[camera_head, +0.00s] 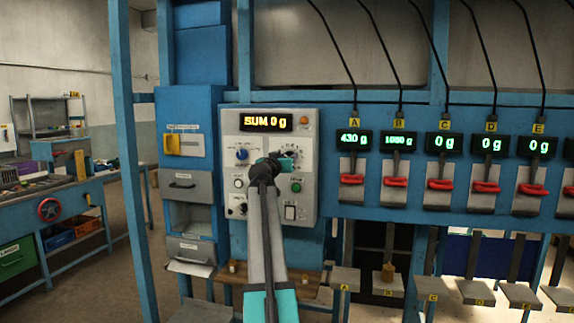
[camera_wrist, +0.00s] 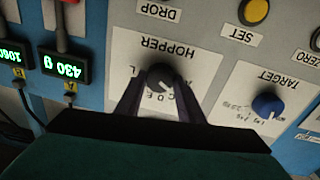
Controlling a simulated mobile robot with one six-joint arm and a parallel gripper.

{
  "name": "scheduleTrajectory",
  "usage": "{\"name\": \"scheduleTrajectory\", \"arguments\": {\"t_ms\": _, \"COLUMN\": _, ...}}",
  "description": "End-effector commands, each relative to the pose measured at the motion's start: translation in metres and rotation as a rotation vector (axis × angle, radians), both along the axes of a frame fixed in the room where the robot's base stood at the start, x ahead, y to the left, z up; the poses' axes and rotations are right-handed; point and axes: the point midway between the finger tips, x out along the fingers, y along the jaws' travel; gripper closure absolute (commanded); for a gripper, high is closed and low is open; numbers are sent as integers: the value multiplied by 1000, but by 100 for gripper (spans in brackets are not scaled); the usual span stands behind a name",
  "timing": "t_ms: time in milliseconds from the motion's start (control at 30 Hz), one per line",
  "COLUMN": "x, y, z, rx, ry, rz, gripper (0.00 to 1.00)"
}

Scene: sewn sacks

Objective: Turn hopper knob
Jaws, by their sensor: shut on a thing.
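The hopper knob (camera_wrist: 160,77) is black and sits on a white plate marked HOPPER with letters around it, upside down in the wrist view. My gripper (camera_wrist: 160,88) has its two dark fingers on either side of the knob, closed on it. A light mark shows on the knob's face; which letter it points at I cannot tell for sure. In the head view my gripper (camera_head: 277,161) reaches the grey control panel (camera_head: 229,130) and hides most of the knob.
The blue target knob (camera_wrist: 267,105) is beside the hopper plate; a yellow set button (camera_wrist: 254,11) is near. The sum display (camera_head: 266,122) reads 0 g. Display A (camera_head: 354,138) reads 430 g; C, D and E read 0 g. Red levers (camera_head: 396,182) hang below the displays.

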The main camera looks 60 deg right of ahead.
Motion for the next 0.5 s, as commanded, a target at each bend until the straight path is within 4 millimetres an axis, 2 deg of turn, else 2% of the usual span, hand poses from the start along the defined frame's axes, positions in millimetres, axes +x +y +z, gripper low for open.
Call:
{"name": "scheduleTrajectory", "arguments": {"t_ms": 367, "x": -1, "y": 0, "z": 1, "rx": -8, "ry": 21, "rz": 0, "gripper": 88}}
{"name": "scheduleTrajectory", "arguments": {"t_ms": 400, "x": -1, "y": 0, "z": 1, "rx": -8, "ry": 21, "rz": 0, "gripper": 62}}
{"name": "scheduleTrajectory", "arguments": {"t_ms": 500, "x": -1, "y": 0, "z": 1, "rx": -8, "ry": 21, "rz": 0, "gripper": 47}}
